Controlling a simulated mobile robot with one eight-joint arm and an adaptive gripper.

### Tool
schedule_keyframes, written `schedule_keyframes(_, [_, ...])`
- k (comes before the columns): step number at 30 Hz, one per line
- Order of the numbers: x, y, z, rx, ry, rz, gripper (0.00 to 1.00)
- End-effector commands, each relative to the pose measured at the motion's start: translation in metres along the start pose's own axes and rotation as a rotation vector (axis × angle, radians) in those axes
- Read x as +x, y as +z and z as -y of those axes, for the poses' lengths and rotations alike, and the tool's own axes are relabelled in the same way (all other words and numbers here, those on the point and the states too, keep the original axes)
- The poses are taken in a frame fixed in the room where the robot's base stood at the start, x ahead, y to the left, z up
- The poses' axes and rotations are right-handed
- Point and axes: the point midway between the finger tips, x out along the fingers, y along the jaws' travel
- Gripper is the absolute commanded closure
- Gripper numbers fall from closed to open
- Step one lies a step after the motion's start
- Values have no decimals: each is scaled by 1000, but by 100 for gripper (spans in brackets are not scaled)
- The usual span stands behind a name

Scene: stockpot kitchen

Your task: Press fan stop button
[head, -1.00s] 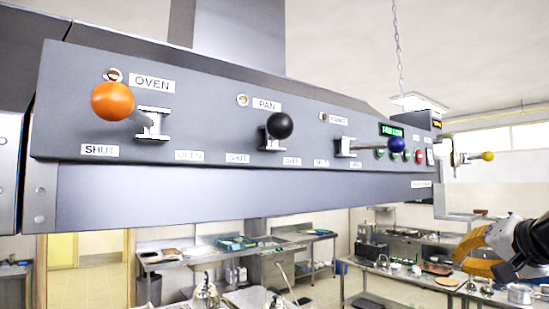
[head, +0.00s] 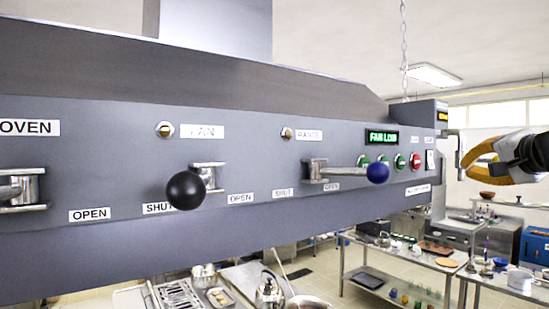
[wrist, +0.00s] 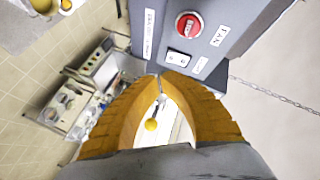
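A red push button (head: 415,160) sits at the right end of the grey control panel (head: 100,180), right of several green buttons (head: 400,161). In the wrist view a red button (wrist: 187,26) stands in a round metal collar beside a FAN label. My gripper (head: 463,163) is at the right end of the panel, about level with the buttons, its orange fingers pointing left. In the wrist view its fingertips (wrist: 160,77) meet and it looks shut, with nothing between the tips. The tips are apart from the red button, beyond a white rocker switch (wrist: 178,58).
A lit green display (head: 381,138) reads FAN LOW. Levers with a black ball (head: 186,190) and a blue ball (head: 377,173) stick out from the panel. A chain (head: 404,50) hangs behind.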

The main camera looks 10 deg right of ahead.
Motion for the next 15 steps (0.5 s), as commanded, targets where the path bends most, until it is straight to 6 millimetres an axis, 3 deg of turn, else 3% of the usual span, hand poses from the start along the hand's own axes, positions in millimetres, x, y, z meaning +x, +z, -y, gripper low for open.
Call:
schedule_keyframes(8, [3, 2, 1, 0, 0, 2, 100])
schedule_keyframes(15, [24, 15, 13, -2, -2, 5, 100])
